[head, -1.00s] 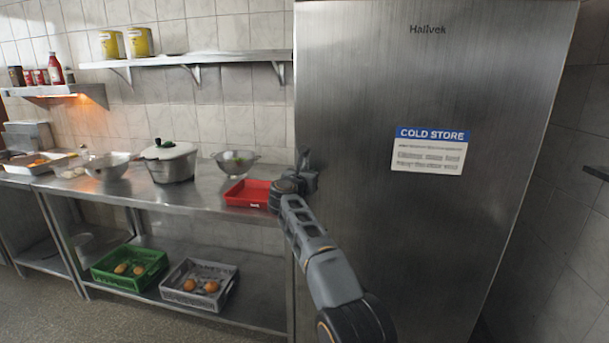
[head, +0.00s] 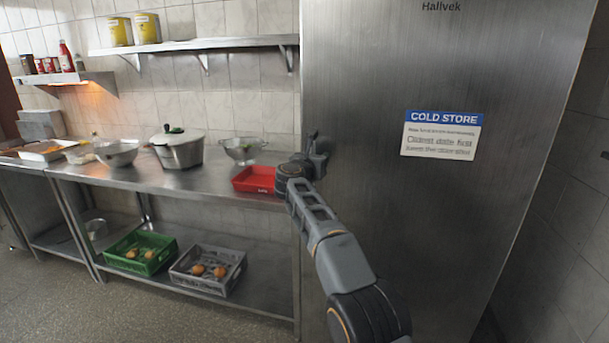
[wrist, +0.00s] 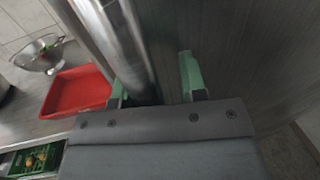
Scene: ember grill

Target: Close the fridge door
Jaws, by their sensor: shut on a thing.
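The fridge door (head: 420,220) is a tall brushed-steel panel filling the right half of the head view. It bears a blue and white "COLD STORE" sign (head: 441,135). My gripper (head: 316,155) is at the door's left edge. In the wrist view, a round steel handle bar (wrist: 122,45) runs down between the green fingertips of my gripper (wrist: 154,84), which is shut on it. The arm and gripper hide most of the handle in the head view. I cannot tell from these frames whether the door stands slightly ajar.
A steel counter (head: 210,185) stands left of the fridge, with a red tray (head: 255,180) close to my gripper. A colander (head: 243,149) and a pot (head: 180,150) stand farther left. Green (head: 141,253) and grey (head: 208,271) crates sit on the lower shelf. Floor at front left is clear.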

